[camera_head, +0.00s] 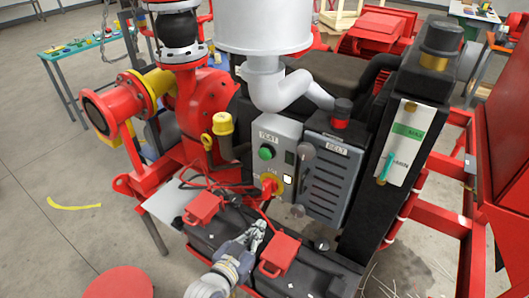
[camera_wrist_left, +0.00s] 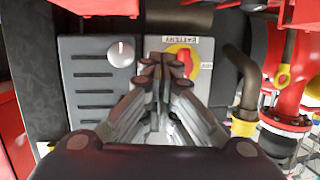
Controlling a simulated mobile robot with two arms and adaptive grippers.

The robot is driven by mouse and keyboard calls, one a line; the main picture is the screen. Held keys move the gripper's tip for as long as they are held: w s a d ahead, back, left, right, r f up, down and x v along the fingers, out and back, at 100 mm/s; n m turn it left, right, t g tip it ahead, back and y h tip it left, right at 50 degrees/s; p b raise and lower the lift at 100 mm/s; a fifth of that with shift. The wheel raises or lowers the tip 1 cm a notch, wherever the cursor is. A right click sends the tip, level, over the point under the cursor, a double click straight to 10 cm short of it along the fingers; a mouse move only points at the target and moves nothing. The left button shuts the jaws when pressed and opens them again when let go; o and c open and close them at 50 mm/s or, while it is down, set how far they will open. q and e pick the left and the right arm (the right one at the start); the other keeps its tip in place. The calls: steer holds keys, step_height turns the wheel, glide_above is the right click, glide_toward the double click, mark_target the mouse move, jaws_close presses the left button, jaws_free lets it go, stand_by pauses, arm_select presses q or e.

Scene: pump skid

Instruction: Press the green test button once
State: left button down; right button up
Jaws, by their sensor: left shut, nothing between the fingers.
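The round green test button (camera_head: 265,153) is on the front of a grey control box (camera_head: 289,130), under a TEST label, in the head view. Below it on the same box is a red knob on a yellow plate (camera_head: 270,184). My left gripper (camera_head: 257,230) is below and in front of the box, apart from the green button. In the left wrist view its fingers (camera_wrist_left: 160,65) are shut and empty, with the red knob on yellow (camera_wrist_left: 187,58) just beside and behind them. The green button does not show there. My right gripper is not in view.
A louvred dark panel (camera_head: 325,178) is right of the box. A yellow-capped pipe (camera_head: 223,125) stands left of the box. A white pipe (camera_head: 275,90) is above.

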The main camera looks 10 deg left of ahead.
mark_target(265, 153)
arm_select(q)
steer(key=w+a+r+n+t+y, duration=0.1)
steer(key=a+r+n+t+y, duration=0.2)
steer(key=r+t+y, duration=0.1)
steer(key=w+a+r+n+t+y, duration=0.2)
steer(key=r+t+y, duration=0.2)
steer(key=r, duration=0.5)
steer(key=shift+a+r+n+t, duration=0.3)
steer(key=shift+a+n+t, duration=0.1)
steer(key=shift+t, duration=0.7)
steer(key=w+d+b, duration=0.3)
steer(key=w+b, duration=0.1)
steer(key=w, duration=0.4)
steer(key=shift+w, duration=0.15)
stand_by(0.3)
